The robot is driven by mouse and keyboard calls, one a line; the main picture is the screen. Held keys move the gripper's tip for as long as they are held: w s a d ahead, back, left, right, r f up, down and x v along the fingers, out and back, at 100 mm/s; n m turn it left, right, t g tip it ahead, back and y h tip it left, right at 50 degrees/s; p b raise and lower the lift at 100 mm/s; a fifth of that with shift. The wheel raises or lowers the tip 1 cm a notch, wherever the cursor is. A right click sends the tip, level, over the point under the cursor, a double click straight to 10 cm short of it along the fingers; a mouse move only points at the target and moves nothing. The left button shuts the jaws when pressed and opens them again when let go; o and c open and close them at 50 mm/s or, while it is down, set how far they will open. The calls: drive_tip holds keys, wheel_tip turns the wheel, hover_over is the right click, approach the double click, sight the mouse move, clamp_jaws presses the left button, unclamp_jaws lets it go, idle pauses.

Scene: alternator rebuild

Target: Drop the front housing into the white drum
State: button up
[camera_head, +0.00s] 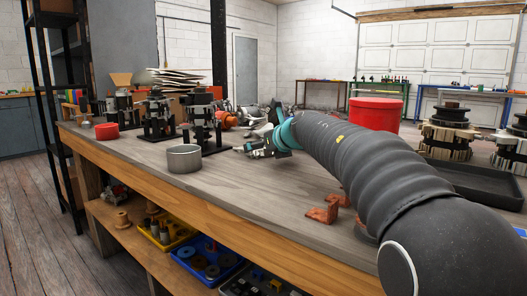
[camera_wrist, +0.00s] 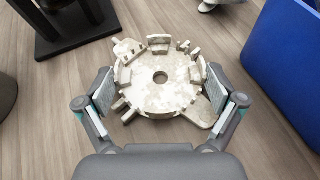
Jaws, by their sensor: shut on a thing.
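The front housing (camera_wrist: 160,92) is a pale, worn metal disc with a centre hole, upright tabs around its rim and mounting ears. In the wrist view it lies face-up between the two fingers of my gripper (camera_wrist: 160,97), which is shut on it from left and right. Whether it touches the bench or hangs just above it I cannot tell. In the head view my gripper (camera_head: 262,147) is low over the middle of the bench, and the housing is too small there to make out. I cannot pick out a white drum for certain in either view.
A grey open cylinder (camera_head: 184,159) stands on the wooden bench (camera_head: 235,185), left of my gripper. Black stands with parts (camera_head: 203,125) are behind it. A red drum (camera_head: 375,113) is behind my arm. A blue container (camera_wrist: 290,70) rises close right of the housing. Brown pieces (camera_head: 322,214) lie nearer.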

idle(0.3)
drive_tip(key=o, duration=1.1)
drive_tip(key=shift+o, duration=0.2)
drive_tip(key=shift+r, duration=0.1)
